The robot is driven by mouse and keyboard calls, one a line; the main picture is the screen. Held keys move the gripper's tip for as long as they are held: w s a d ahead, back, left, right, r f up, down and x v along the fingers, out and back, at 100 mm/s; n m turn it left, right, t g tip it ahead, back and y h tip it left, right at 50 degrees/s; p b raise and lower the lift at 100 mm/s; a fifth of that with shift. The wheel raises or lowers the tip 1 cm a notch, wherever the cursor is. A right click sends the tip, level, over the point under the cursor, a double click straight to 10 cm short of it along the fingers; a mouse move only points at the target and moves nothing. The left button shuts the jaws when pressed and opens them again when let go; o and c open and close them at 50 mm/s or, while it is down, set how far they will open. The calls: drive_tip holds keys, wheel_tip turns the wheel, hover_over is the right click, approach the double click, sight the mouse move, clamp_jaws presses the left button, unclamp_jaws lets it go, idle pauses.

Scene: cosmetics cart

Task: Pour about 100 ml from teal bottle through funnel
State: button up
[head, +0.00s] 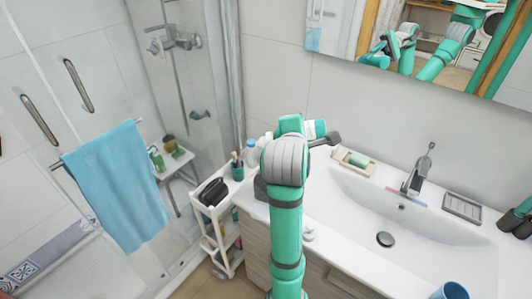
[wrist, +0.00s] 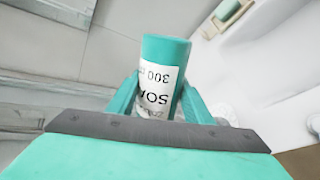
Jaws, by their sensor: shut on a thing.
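The teal bottle (wrist: 165,50) shows in the wrist view with a white label, whose "300" and other letters read upside down. My gripper (wrist: 160,97) is shut on it, with one teal finger on each side of the bottle. The bottle's lower part in that view is hidden behind the gripper body. In the head view my arm hides most of the gripper and bottle, above the left end of the sink counter. I cannot tell the bottle's tilt or whether liquid is leaving it. I cannot make out a funnel or a receiving container in either view.
A white cart (head: 218,238) left of the counter carries a black item (head: 212,192) and a green cup with brushes (head: 237,170). A blue-capped bottle (head: 250,154) stands behind. The basin (head: 345,205), faucet (head: 417,177), soap dish (head: 354,162) and blue cup (head: 450,291) lie right.

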drive_tip(key=shift+w+a+r+n, duration=0.1)
drive_tip(key=shift+a+r+n, duration=0.15)
drive_tip(key=shift+r+n, duration=0.1)
idle(0.3)
drive_tip(key=shift+r+h, duration=0.15)
drive_tip(key=shift+h, duration=0.15)
drive_tip(key=shift+a+r+n+h+b, duration=0.55)
drive_tip(key=shift+r+n+h+b, duration=0.2)
drive_tip(key=shift+n+b, duration=0.1)
idle(1.7)
